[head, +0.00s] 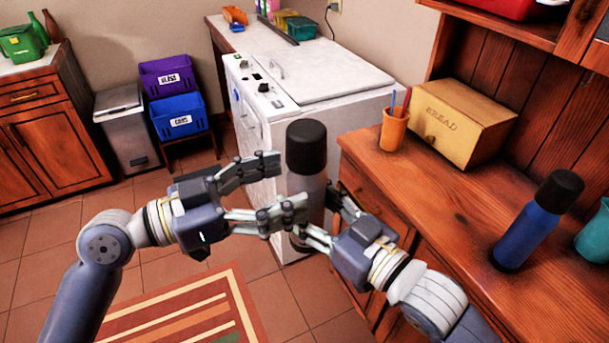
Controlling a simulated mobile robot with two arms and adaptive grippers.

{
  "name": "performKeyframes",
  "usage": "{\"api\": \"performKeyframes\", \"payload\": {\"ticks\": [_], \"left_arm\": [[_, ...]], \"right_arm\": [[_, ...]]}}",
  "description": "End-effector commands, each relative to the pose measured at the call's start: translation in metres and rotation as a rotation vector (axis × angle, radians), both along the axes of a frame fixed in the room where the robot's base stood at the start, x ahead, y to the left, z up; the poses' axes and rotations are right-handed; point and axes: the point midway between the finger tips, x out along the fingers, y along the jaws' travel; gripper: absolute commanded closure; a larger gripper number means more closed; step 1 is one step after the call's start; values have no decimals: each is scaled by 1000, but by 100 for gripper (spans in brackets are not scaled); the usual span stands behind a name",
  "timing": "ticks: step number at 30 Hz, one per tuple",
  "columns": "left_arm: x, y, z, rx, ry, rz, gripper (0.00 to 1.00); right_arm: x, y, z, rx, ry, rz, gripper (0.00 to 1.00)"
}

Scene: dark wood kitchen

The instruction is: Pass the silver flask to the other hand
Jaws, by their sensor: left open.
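The silver flask (305,186), with its black cap, is upright in mid-air in front of the counter's left end. My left gripper (283,186) is open and reaches it from the left, one finger on the near side and one toward the back. I cannot tell whether these fingers touch it. My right gripper (322,213) comes from the right and is closed around the flask's lower body, below the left fingers. Fingers of both grippers hide part of the flask's lower half.
The wooden counter (455,208) on the right bears a bread box (462,120), an orange cup (393,130) with pens, a blue bottle (535,225) and a teal container (595,238). A white washer (315,80) stands behind the flask. Open tiled floor lies at left.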

Motion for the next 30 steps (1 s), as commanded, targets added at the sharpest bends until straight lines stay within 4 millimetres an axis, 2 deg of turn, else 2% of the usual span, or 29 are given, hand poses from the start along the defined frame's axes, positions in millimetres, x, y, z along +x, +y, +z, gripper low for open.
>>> {"api": "performKeyframes", "payload": {"ticks": [3,9,21,27,30], "left_arm": [[7,-20,1,-3,-1,-3,26],[15,-40,0,0,1,0,26],[18,-46,-1,2,2,1,26],[17,-46,-1,2,2,0,71],[17,-46,-1,1,3,-1,91]], "right_arm": [[0,0,2,2,-4,1,91],[0,0,2,2,-4,1,91],[0,0,2,2,-4,1,91],[0,0,2,2,-4,1,91],[0,0,2,2,-4,1,91]]}}
